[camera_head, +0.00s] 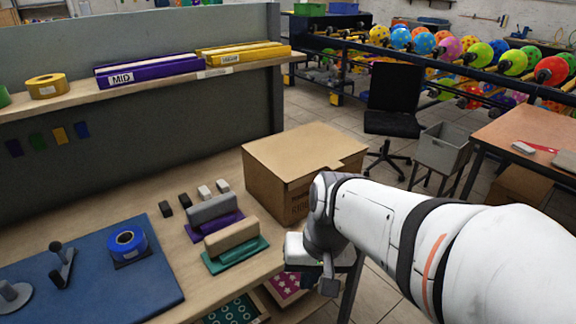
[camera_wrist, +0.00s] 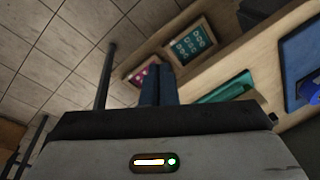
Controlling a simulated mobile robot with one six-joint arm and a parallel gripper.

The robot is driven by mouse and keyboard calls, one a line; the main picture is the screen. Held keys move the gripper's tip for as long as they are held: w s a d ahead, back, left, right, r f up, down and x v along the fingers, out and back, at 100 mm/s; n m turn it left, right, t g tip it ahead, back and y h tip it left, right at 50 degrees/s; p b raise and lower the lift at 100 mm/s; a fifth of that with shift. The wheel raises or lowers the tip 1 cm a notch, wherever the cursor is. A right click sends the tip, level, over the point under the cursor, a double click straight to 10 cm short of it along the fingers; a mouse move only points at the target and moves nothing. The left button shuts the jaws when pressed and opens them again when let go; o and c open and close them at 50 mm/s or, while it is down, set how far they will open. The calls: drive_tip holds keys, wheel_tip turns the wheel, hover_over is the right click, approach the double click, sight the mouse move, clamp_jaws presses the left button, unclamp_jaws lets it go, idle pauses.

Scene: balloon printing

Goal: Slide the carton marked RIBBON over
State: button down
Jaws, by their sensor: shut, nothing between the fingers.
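The brown carton (camera_head: 290,152) sits on the right end of the wooden workbench in the head view. Dark lettering shows on its front side, partly hidden behind my arm and too small to read fully. My gripper (camera_head: 328,286) is in front of the carton, past the bench's right front edge, and does not appear to touch it. In the wrist view my gripper's two dark fingers (camera_wrist: 158,84) are together with nothing between them. The carton is not clearly visible in the wrist view.
Grey and tan blocks on purple and teal bases (camera_head: 235,236) stand left of the carton, with several small blocks behind them. A blue mat (camera_head: 90,275) holds a blue tape roll (camera_head: 127,243). A shelf (camera_head: 130,88) runs above. An open drawer (camera_head: 290,290) lies below.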

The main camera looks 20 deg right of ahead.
drive_tip(key=w+d+f+m+t+y+b, duration=0.45)
drive_tip(key=w+f+m+y+b, duration=0.35)
drive_tip(key=m, duration=0.9)
drive_tip(key=w+d+m+t+h+b, duration=0.1)
drive_tip(key=w+d+m+t+h, duration=0.15)
drive_tip(key=d+m+t, duration=0.5)
drive_tip(key=w+d+m+t+h+b, duration=0.1)
drive_tip(key=w+d+m+t, duration=0.3)
drive_tip(key=d, duration=0.6)
drive_tip(key=shift+m, duration=0.45)
drive_tip(key=x, duration=1.3)
drive_tip(key=shift+a+r, duration=0.15)
drive_tip(key=shift+r, duration=0.05)
